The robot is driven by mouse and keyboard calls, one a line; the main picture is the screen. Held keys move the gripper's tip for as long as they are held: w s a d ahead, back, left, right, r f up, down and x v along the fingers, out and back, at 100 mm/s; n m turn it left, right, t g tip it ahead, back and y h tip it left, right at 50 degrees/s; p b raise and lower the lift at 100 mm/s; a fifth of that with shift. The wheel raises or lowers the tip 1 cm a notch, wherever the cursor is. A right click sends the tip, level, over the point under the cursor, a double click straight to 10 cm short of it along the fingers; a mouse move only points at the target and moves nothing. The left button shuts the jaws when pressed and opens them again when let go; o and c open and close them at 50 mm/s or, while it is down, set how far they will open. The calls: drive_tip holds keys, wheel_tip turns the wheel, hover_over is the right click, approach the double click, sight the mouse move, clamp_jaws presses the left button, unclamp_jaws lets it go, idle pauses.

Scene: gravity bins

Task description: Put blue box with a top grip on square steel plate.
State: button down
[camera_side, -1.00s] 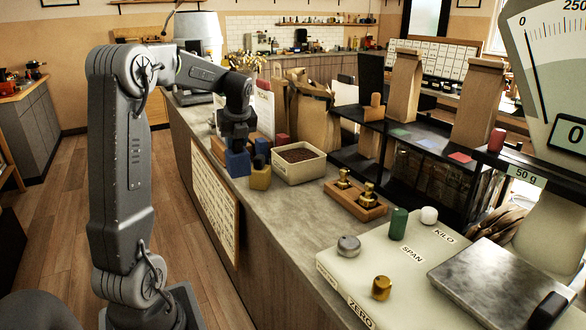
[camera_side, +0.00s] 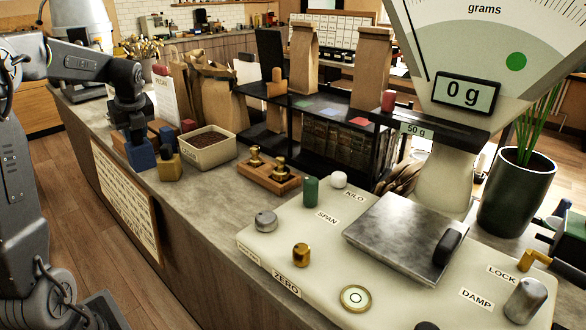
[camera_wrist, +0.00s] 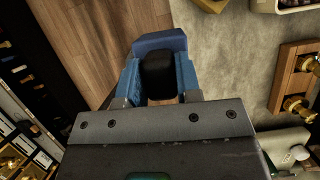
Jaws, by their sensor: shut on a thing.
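The blue box (camera_side: 141,157) is at the left front edge of the counter. My gripper (camera_side: 134,137) is over it, shut on its dark top grip. In the wrist view the blue box (camera_wrist: 160,42) lies beyond the dark grip (camera_wrist: 158,74), which is between my two fingers. I cannot tell whether the box's underside touches the counter. The square steel plate (camera_side: 395,232) is on the cream scale at the right, well away from my gripper. Nothing lies on it, though a black knob stands at its right edge.
A yellow block (camera_side: 167,166) stands just right of the box. A cream bin of dark beans (camera_side: 208,148), a wooden tray with brass weights (camera_side: 268,178) and a black shelf (camera_side: 330,130) stand further right. Knobs, including a green cylinder (camera_side: 311,191), rise from the scale.

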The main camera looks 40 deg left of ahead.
drive_tip(key=w+d, duration=0.7)
drive_tip(key=d, duration=1.2)
drive_tip(key=w+d+r, duration=0.1)
drive_tip(key=w+d, duration=0.5)
drive_tip(key=d, duration=1.2)
drive_tip(key=w+d, duration=0.7)
drive_tip(key=d, duration=1.2)
drive_tip(key=shift+w+d+r, duration=0.3)
drive_tip(key=shift+w+r, duration=0.05)
drive_tip(key=shift+f, duration=1.05)
